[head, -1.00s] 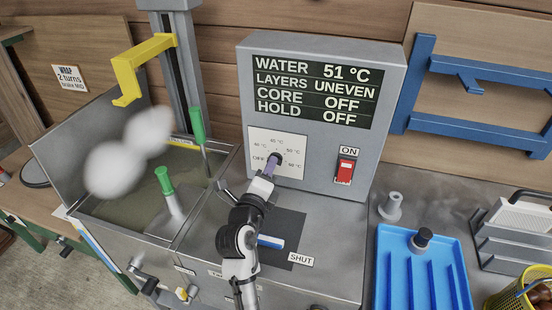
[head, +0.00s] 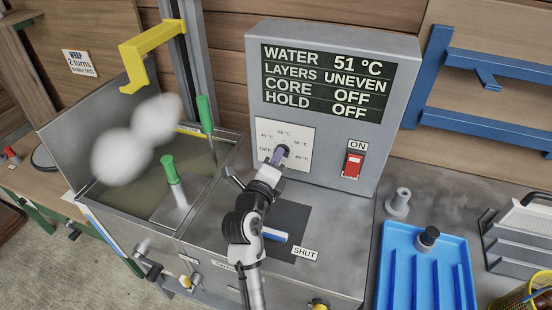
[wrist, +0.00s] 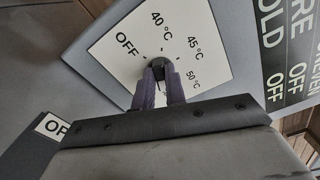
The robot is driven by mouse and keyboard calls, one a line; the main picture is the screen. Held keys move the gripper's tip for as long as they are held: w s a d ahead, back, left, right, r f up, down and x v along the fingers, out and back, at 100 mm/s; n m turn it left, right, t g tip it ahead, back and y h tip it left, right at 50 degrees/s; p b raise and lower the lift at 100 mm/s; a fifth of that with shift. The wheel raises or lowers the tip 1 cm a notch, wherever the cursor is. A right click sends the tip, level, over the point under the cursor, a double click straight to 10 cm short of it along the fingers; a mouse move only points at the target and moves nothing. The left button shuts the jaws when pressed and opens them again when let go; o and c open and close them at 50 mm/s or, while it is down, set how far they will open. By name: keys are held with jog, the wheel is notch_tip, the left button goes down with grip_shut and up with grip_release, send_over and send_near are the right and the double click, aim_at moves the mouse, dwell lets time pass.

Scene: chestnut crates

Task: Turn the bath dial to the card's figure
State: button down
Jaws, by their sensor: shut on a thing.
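The bath dial (head: 282,150) is a small dark knob on a white scale plate (head: 297,134) on the front of the grey control box. The plate reads OFF, 40, 45, 50 and, in the head view, a further mark at lower right. My gripper (head: 277,157) is shut on the dial; in the wrist view its two purple fingers (wrist: 161,85) flank the black knob (wrist: 160,66). The fingers hide part of the scale, and I cannot tell where the pointer stands. The display (head: 328,83) reads water 51 °C, layers uneven, core off, hold off. I see no card clearly giving a temperature.
A red switch (head: 352,164) marked ON sits right of the dial. The water bath (head: 150,190) with green-handled tools and steam lies left, under a yellow bracket (head: 150,52). A blue tray (head: 395,240) stands right. A SHUT label (head: 305,254) is on the bench below.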

jog(key=shift+f+n+b, duration=0.1)
jog(key=shift+n+b, duration=0.25)
jog(key=shift+n, duration=0.05)
jog(key=shift+d+f+n+b, duration=0.15)
jog(key=shift+n+b, duration=0.75)
jog(key=shift+n, duration=4.35)
jog(key=shift+d+f+n+b, duration=0.1)
jog(key=shift+n+b, duration=0.75)
jog(key=shift+n, duration=4.4)
jog(key=c, duration=1.4)
grip_release()
jog(key=shift+c, duration=0.2)
